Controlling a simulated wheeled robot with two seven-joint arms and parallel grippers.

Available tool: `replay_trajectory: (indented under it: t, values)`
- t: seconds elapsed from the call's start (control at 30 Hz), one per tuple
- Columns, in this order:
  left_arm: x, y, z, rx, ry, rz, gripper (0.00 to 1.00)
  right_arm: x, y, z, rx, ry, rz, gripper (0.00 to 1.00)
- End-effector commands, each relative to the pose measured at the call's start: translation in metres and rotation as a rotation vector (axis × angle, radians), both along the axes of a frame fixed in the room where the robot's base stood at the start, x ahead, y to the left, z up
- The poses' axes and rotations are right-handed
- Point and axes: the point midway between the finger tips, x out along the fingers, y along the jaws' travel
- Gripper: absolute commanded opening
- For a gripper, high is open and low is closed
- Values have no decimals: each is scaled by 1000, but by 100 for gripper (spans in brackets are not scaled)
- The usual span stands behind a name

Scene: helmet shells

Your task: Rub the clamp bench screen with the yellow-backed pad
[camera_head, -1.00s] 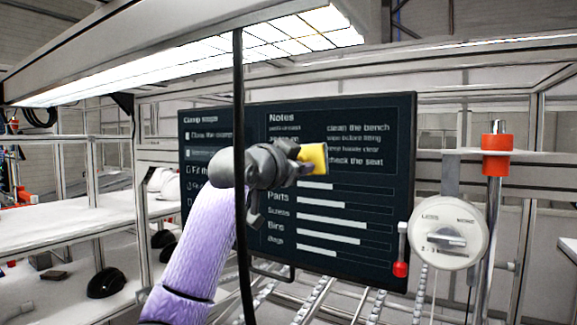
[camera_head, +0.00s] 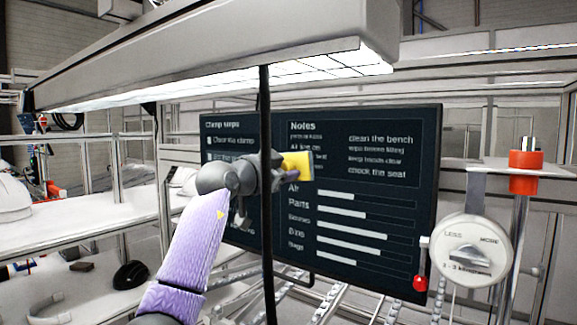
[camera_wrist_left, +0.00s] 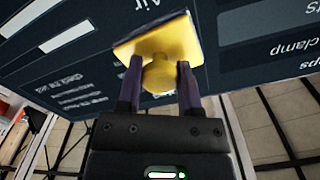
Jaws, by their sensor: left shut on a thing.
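The clamp bench screen (camera_head: 375,235) is a dark upright panel with white text and bars, and it also fills the top of the left wrist view (camera_wrist_left: 60,75). My left gripper (camera_head: 284,170) is in front of the screen's middle. It is shut on the knob of the yellow-backed pad (camera_head: 299,165). In the left wrist view, the two dark fingers (camera_wrist_left: 158,85) grip the round yellow knob, and the square yellow backing (camera_wrist_left: 185,35) lies close along the screen face. I cannot tell whether the pad touches the screen. My right gripper is not in view.
A black cable (camera_head: 266,225) hangs in front of the screen, crossing my arm. A white dial (camera_head: 469,250) and a red-collared post (camera_head: 525,172) stand at the right. A light hood (camera_head: 215,65) is overhead. Shelves with dark and white helmet shells (camera_head: 130,274) are at the left.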

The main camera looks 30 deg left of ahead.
Motion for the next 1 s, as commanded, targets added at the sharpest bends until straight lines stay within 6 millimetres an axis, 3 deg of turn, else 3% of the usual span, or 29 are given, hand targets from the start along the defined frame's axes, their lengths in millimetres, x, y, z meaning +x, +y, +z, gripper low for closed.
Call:
replay_trajectory:
  t: [0.17,0.5,0.87,1.0]
  values:
    - [-7,0,-4,2,-2,-1,0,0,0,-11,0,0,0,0]
    - [-53,3,-4,2,-3,-1,0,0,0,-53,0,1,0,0]
    - [-61,4,0,0,0,-1,0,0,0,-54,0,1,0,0]
    - [-75,5,-4,3,-3,1,0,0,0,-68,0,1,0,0]
